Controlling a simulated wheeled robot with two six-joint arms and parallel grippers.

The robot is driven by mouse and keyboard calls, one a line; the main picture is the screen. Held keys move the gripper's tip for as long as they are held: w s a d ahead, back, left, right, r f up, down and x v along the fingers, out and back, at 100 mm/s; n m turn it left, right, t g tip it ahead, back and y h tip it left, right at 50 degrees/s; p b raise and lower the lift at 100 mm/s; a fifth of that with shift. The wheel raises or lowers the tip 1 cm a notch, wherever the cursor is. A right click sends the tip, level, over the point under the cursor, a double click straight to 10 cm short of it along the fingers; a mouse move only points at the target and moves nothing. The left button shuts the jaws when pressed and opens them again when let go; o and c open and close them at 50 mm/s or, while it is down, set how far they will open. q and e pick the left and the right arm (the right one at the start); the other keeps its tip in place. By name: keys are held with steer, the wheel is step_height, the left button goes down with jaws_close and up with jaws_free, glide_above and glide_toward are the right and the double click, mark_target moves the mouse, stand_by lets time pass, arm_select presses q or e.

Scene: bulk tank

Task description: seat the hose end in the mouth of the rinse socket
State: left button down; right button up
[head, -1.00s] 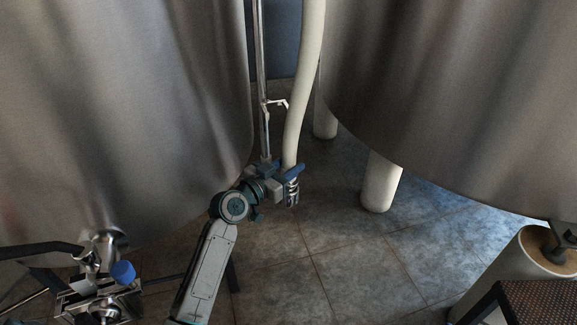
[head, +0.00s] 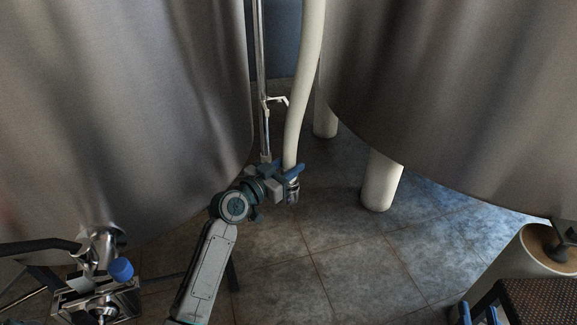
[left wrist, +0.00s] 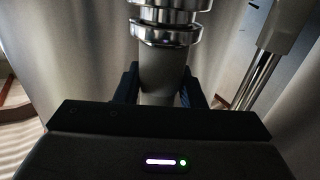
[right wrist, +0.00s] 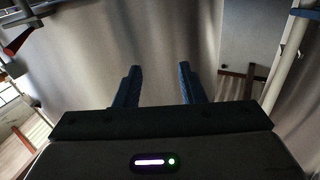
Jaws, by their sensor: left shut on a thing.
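The cream hose (head: 303,90) hangs from the top of the head view between the two tanks. My left gripper (head: 289,176) is shut around it near its lower end. The hose's ringed metal end (head: 293,193) sticks out below the fingers. In the left wrist view the shiny end (left wrist: 165,28) stands beyond the fingers (left wrist: 163,88), which clasp the grey part behind it. My right gripper (right wrist: 160,85) is open and empty in its wrist view; blue fingers (head: 477,312) show at the bottom right of the head view. I cannot pick out the rinse socket with certainty.
Large steel tanks stand left (head: 110,110) and right (head: 450,90). A metal post (head: 262,90) rises beside the hose. A cream leg (head: 381,180) stands on the tiled floor. A valve with a blue cap (head: 122,270) is at lower left. A dark step (head: 540,300) is at lower right.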

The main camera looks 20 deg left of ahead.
arm_select(q)
steer(key=shift+f, duration=0.15)
arm_select(e)
steer(key=shift+w+d+r+t, duration=0.15)
steer(key=shift+r+t, duration=0.25)
steer(key=shift+r, duration=0.25)
steer(key=shift+w+a+r+t, duration=0.15)
steer(key=shift+r+t, duration=0.25)
steer(key=shift+r, duration=0.25)
steer(key=shift+d, duration=0.1)
arm_select(q)
steer(key=c, duration=0.9)
jaws_free()
steer(key=shift+o, duration=0.2)
steer(key=shift+f, duration=0.1)
arm_select(e)
steer(key=shift+s+f, duration=0.1)
